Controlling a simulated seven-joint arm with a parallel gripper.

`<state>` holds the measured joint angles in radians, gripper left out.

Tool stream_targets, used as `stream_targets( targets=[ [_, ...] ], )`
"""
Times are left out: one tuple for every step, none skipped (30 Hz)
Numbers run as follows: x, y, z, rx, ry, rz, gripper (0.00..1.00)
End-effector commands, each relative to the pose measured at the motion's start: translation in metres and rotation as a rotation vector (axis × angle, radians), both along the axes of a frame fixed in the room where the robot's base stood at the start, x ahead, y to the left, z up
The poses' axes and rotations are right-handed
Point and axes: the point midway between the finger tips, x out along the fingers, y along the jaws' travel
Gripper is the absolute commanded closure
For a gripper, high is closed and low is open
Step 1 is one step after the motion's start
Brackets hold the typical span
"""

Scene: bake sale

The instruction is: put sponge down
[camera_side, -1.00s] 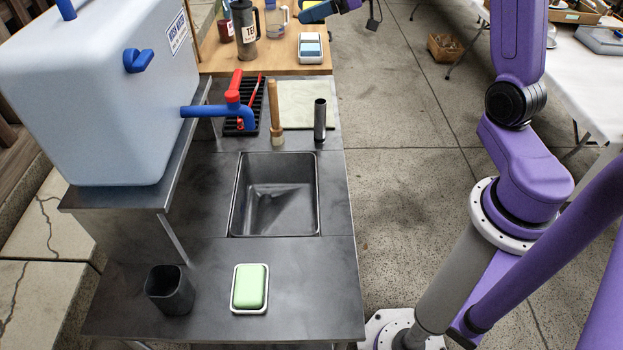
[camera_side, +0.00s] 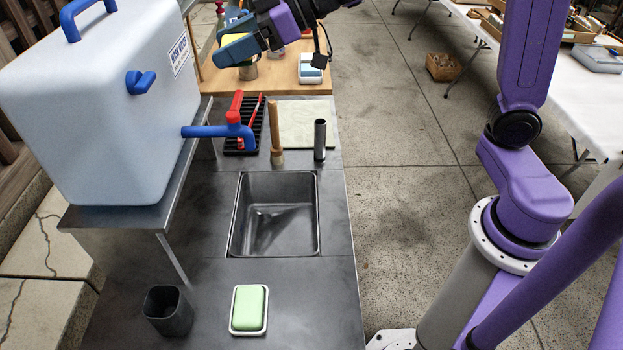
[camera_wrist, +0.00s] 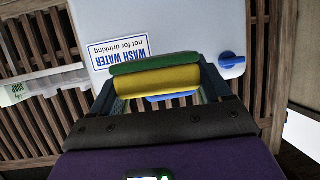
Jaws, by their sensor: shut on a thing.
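My gripper (camera_side: 240,48) is shut on a yellow and green sponge (camera_wrist: 155,80), held between its blue fingers. In the side view it is at the top, in front of the wooden table, and only a strip of the yellow sponge (camera_side: 237,38) shows above a finger. The sponge looks held in the air, apart from any surface. In the wrist view it lies across the jaws, with the green layer at the far side and yellow nearer me.
A metal counter (camera_side: 215,285) has a sink (camera_side: 275,220), a green block in a white dish (camera_side: 249,308), a dark cup (camera_side: 168,312), a black rack (camera_side: 250,128), a wooden-handled tool (camera_side: 274,130) and a grey cylinder (camera_side: 319,140). A wash-water tank (camera_side: 110,110) with a blue tap (camera_side: 215,131) stands left.

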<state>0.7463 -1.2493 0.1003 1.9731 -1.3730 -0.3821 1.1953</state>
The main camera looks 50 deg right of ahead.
Motion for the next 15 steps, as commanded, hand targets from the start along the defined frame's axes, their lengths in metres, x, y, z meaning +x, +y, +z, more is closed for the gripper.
stream_targets(
  targets=[
    [-0.009,0.009,0.000,0.000,0.000,0.008,0.51],
    [-0.013,0.014,0.000,0.000,0.000,0.011,0.51],
    [-0.019,0.020,0.000,0.000,0.000,0.014,0.51],
    [-0.025,0.025,0.000,0.000,0.000,0.017,0.51],
    [-0.030,0.029,-0.001,-0.001,0.001,0.019,0.51],
    [-0.038,0.037,-0.001,0.000,0.001,0.026,0.51],
    [-0.043,0.041,-0.002,0.000,0.002,0.027,0.51],
    [-0.048,0.044,-0.003,0.000,0.001,0.031,0.51],
    [-0.053,0.048,-0.003,0.000,0.001,0.033,0.51],
    [-0.057,0.051,-0.003,0.000,0.001,0.036,0.51],
    [-0.061,0.053,-0.004,0.000,0.002,0.040,0.51],
    [-0.066,0.056,-0.005,0.000,0.001,0.043,0.51],
    [-0.069,0.059,-0.005,-0.001,0.000,0.046,0.51],
    [-0.073,0.061,-0.006,-0.001,0.000,0.049,0.51],
    [-0.077,0.063,-0.007,-0.001,0.000,0.051,0.51]
  ],
)
